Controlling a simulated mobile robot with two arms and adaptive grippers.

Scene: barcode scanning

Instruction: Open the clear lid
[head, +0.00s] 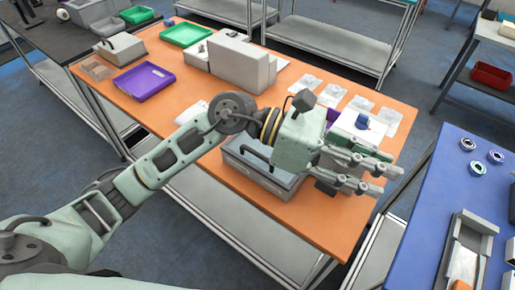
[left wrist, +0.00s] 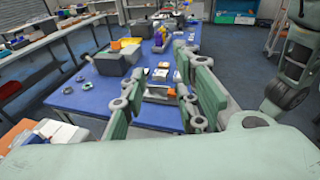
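A grey box (head: 232,163) stands on the orange table (head: 330,235), partly hidden under my left arm. A dark bar-like handle (head: 248,153) shows on its top. Its top looks like the clear lid, lying shut, but the arm covers much of it. My left gripper (head: 388,180) is in the air above the table's right side, to the right of the box, with its fingers pointing right, away from it. The fingers are apart with nothing between them; the left wrist view also shows the open gripper (left wrist: 158,84). My right gripper is not in view.
A purple tray (head: 143,82), a green tray (head: 186,34) and a large grey block-like unit (head: 240,65) stand farther back. Several clear packets (head: 358,103) lie at the right. A blue table (head: 440,180) stands across a gap; the left wrist camera faces it.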

